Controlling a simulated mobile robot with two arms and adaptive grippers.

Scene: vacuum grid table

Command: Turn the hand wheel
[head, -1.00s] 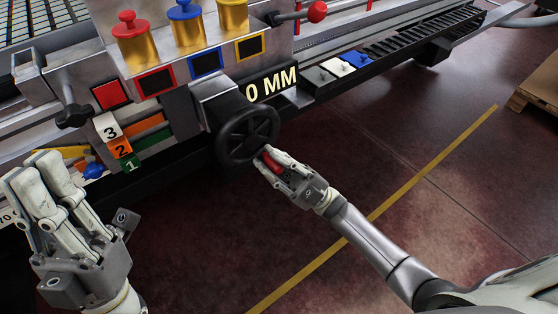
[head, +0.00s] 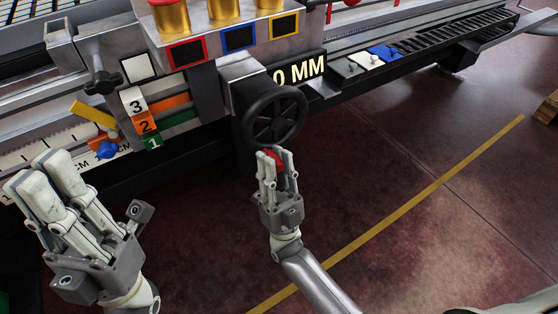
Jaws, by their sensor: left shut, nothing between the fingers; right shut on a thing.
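The hand wheel (head: 276,116) is a black spoked wheel on the front of the machine, below the "0 MM" display (head: 299,70). A red handle knob (head: 274,160) is at the wheel's lower rim. My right gripper (head: 275,158) is shut on the red knob, with its fingers on both sides and covering part of it. My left gripper (head: 50,172) is shut and empty at the lower left, apart from the machine.
Left of the wheel are numbered blocks (head: 144,122), a dark clamp knob (head: 103,81), a yellow lever (head: 95,116) and a scale (head: 40,147). Gold cylinders (head: 222,8) stand above.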

